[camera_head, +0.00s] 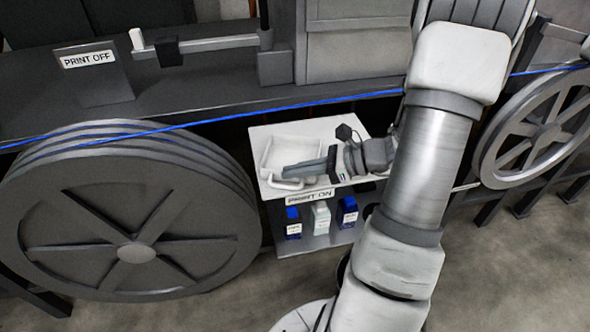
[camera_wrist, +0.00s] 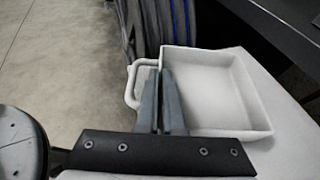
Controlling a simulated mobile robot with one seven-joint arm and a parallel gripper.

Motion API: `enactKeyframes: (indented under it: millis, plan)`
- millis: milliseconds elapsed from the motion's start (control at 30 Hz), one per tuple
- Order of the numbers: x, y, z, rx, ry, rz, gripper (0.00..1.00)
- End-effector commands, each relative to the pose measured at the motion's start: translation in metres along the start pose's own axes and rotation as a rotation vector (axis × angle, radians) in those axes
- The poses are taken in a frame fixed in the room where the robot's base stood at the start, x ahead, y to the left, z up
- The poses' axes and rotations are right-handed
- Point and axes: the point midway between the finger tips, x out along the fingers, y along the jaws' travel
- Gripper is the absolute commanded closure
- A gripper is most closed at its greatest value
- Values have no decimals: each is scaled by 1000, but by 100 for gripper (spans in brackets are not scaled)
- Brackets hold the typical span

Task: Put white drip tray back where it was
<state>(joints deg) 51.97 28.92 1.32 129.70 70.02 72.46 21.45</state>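The white drip tray (camera_head: 289,150) is a shallow square box with a loop handle. It is at the left part of a white shelf top (camera_head: 345,124) in the head view. In the wrist view the tray (camera_wrist: 225,88) is right of the fingers and its handle is left of them. My gripper (camera_head: 286,173) is at the tray's handle side; it also shows in the wrist view (camera_wrist: 160,72). Its two fingers are close together, with the tray's handle-side wall between them. The fingers hide part of that wall and the handle's ends. Any gap under the tray cannot be told.
Below the shelf top are a "PRINT ON" sign (camera_head: 310,197) and several bottles (camera_head: 321,217). A large dark reel (camera_head: 130,215) is left, another wheel (camera_head: 540,130) right. A blue cable (camera_head: 300,105) runs across behind the tray. A "PRINT OFF" sign (camera_head: 89,60) is at upper left.

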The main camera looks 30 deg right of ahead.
Motion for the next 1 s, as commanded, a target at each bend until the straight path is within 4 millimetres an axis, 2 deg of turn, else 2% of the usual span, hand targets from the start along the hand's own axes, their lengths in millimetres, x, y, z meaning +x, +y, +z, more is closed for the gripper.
enactKeyframes:
  millis: [67, 267, 667, 767, 1000]
  plan:
    - [1, 0, -3, 0, 0, 0, 100]
    - [1, 0, -2, 0, 0, 0, 66]
    - [-4, -1, 1, 0, 0, -2, 66]
    - [-19, -1, 0, -1, 2, -5, 66]
    - [-72, -1, 0, -2, 2, -6, 66]
